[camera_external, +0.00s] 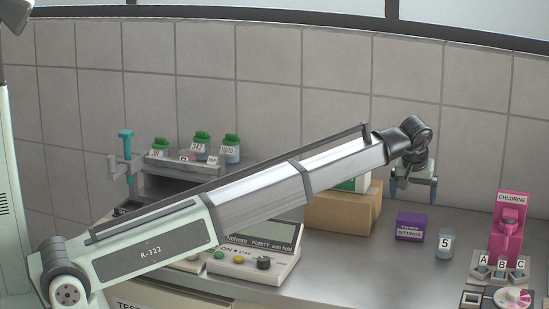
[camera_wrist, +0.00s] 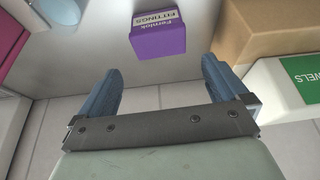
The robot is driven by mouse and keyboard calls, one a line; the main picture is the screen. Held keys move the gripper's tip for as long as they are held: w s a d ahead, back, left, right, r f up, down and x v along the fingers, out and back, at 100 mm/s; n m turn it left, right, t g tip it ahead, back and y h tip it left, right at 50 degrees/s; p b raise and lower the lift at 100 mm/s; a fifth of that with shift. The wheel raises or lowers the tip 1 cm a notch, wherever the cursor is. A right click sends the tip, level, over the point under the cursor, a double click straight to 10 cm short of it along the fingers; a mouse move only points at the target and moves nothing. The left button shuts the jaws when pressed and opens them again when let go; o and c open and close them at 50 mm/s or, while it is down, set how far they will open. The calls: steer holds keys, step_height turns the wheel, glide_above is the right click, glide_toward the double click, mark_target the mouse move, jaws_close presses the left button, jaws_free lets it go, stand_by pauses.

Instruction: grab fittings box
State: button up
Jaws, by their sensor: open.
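My gripper (camera_external: 412,190) hangs above the counter, over and a little behind the fittings box. In the wrist view my gripper (camera_wrist: 162,85) shows two blue fingers spread wide, with nothing between them. The fittings box lies beyond the fingertips, apart from them.
A cardboard box (camera_external: 340,210) stands close left of the fittings box, with a green and white towels box (camera_wrist: 295,78) on it. A cup marked 5 (camera_external: 445,244) stands to the right. A pink chlorine dispenser (camera_external: 508,228) is farther right. A purity meter (camera_external: 255,258) sits at the front left.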

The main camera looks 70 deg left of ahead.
mark_target(414, 218)
steer(key=x, duration=1.1)
steer(key=shift+d+f, duration=0.1)
steer(key=shift+f, duration=0.15)
steer(key=shift+c, duration=0.3)
steer(key=c, duration=0.8)
